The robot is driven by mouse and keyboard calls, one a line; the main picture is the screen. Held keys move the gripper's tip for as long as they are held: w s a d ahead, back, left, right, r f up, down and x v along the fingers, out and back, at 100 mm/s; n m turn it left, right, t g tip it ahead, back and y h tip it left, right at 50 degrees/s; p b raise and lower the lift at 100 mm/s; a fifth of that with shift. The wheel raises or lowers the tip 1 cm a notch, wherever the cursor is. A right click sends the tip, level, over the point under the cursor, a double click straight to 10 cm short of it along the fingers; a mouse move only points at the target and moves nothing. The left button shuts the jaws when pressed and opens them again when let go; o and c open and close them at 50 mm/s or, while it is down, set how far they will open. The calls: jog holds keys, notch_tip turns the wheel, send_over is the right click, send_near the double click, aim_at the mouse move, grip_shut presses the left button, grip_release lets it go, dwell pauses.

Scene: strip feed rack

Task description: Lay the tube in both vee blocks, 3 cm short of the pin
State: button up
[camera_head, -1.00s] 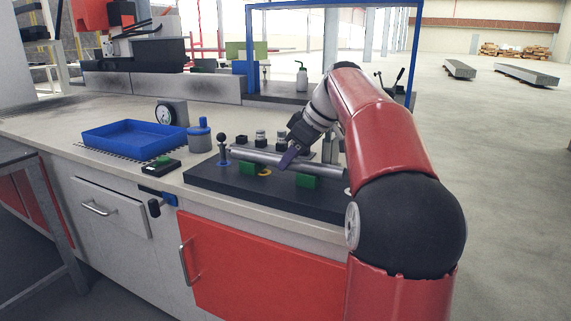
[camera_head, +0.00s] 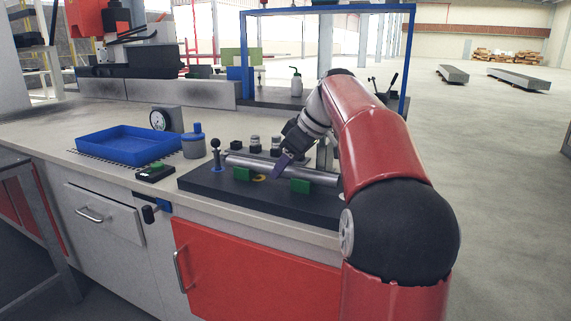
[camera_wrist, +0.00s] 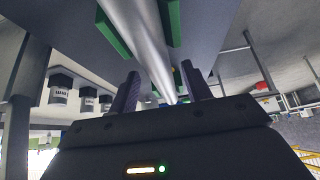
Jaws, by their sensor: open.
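The tube (camera_head: 262,165) is a grey metal cylinder lying along the dark base plate (camera_head: 225,192), over two green vee blocks, one on the left (camera_head: 242,174) and one on the right (camera_head: 300,186). It appears seated in both. A post with a black ball top (camera_head: 216,146) and blue foot, apparently the pin, stands close by the tube's left end; the exact gap is hard to judge. My gripper (camera_head: 282,166) is at the tube between the blocks. In the wrist view, the open fingers (camera_wrist: 162,84) stand either side of the tube (camera_wrist: 143,45).
Several small dark-based cylinders (camera_head: 255,143) stand behind the tube. A blue tray (camera_head: 128,148), a dial gauge (camera_head: 166,118), a blue-lidded pot (camera_head: 195,143) and a small black device with green top (camera_head: 156,171) are to the left. A blue frame (camera_head: 250,55) rises behind.

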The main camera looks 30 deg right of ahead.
jog(key=p+v, duration=0.2)
jog(key=v, duration=1)
jog(key=shift+r+p, duration=0.3)
jog(key=s+a+f+m+h, duration=0.1)
jog(key=s+a+f+m, duration=0.15)
jog(key=a, duration=0.45)
jog(key=s+a+f+m+h, duration=0.1)
jog(key=s+a+f, duration=0.3)
jog(key=a, duration=0.2)
jog(key=s+a+f+m+h, duration=0.1)
jog(key=s+a+f+m, duration=0.1)
jog(key=s+f, duration=0.5)
jog(key=s+a+f+m+h, duration=0.1)
jog(key=s+a+f, duration=0.3)
jog(key=s+f, duration=0.4)
notch_tip(320, 180, down, 3)
jog(key=shift+a+r+m, duration=0.1)
jog(key=shift+a+m, duration=0.2)
jog(key=shift+m, duration=0.25)
